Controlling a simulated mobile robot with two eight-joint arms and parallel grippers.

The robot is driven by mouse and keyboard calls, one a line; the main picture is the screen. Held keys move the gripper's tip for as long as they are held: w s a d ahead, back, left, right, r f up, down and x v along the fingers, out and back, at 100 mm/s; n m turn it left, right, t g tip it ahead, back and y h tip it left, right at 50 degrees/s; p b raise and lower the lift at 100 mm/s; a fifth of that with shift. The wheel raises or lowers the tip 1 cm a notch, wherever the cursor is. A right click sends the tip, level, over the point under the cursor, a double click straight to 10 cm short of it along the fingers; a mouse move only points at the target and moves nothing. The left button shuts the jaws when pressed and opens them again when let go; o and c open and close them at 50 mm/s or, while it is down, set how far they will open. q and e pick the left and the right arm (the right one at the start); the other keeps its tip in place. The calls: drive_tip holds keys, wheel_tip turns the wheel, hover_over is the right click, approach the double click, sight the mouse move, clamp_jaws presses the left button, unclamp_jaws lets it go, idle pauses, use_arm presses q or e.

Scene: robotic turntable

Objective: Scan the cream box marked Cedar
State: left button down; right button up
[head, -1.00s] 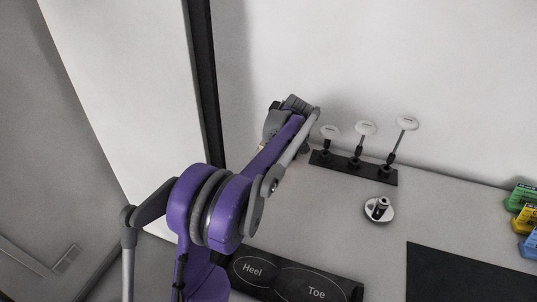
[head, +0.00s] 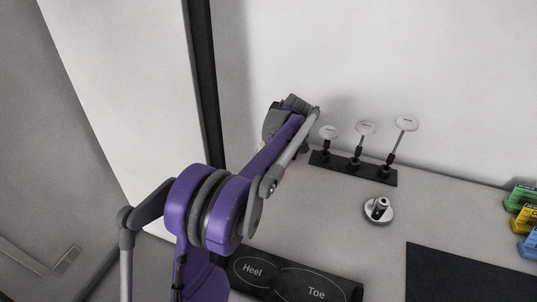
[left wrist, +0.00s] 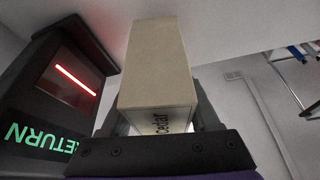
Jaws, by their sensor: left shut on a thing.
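In the left wrist view my left gripper (left wrist: 162,128) is shut on the cream box (left wrist: 155,62), which reads "cedar" on its near lower face. Beside it on the left stands a dark scanner housing (left wrist: 38,82) with a lit red line in its window and green "RETURN" lettering below. The box is held beside that window and looks apart from it. In the head view my left gripper (head: 287,118) is at the back of the counter, mostly hidden by my own purple arm; the box and scanner are hardly visible there. My right gripper is not in view.
A black rack (head: 352,168) with three white-topped stems stands right of my left gripper. A round metal piece (head: 379,210) sits on the counter. A black "Heel / Toe" mat (head: 290,278) lies in front. Green, yellow and blue boxes (head: 526,219) are at the right edge.

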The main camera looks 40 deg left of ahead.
use_arm(q)
drive_tip(key=s+d+r+p, duration=0.1)
drive_tip(key=s+r+p, duration=0.2)
drive_tip(key=r, duration=0.6)
drive_tip(key=shift+s+r, duration=0.2)
drive_tip(key=shift+r, duration=0.05)
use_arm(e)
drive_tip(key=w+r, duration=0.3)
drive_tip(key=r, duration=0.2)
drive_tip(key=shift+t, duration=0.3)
use_arm(q)
drive_tip(key=shift+s+f, duration=0.1)
drive_tip(key=shift+s, duration=0.05)
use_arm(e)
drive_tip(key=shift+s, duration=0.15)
